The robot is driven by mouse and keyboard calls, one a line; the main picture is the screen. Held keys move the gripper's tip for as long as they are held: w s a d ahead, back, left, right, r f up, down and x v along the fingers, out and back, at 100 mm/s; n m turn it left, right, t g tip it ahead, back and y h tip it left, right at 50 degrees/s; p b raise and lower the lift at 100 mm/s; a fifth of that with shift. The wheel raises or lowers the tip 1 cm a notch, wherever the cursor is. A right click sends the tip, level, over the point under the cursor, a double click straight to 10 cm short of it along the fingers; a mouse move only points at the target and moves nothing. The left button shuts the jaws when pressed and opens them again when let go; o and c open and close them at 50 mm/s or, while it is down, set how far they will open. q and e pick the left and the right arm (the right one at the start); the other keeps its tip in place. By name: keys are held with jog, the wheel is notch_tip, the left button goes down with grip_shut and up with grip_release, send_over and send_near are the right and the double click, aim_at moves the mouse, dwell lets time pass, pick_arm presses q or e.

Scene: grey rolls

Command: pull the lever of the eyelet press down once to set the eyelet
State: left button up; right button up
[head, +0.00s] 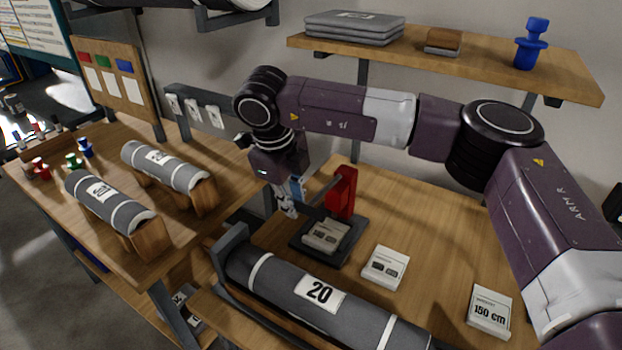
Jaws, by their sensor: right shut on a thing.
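The eyelet press has a red upright (343,192) on a dark base plate (345,256). Its grey lever (322,191) reaches left from the upright, sloping slightly down to my right gripper. A pale tag (326,236) lies on the press base, below the lever. My right gripper (288,208) points down at the left side of the press, shut on the lever's free end. The fingers and wrist hide most of that end, where a small blue part shows. My left gripper is not in view.
Loose cards (384,267) and (490,309), the latter reading 150 cm, lie on the worktable. A grey roll marked 20 (290,280) lies in front of the press. More rolls (166,166) rest on the left table. A wooden shelf (470,50) hangs behind my arm.

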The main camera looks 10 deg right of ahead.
jog(key=shift+f, duration=0.1)
jog(key=shift+s+a+f+b, duration=0.1)
jog(key=shift+f+b, duration=0.65)
jog(key=shift+f, duration=0.2)
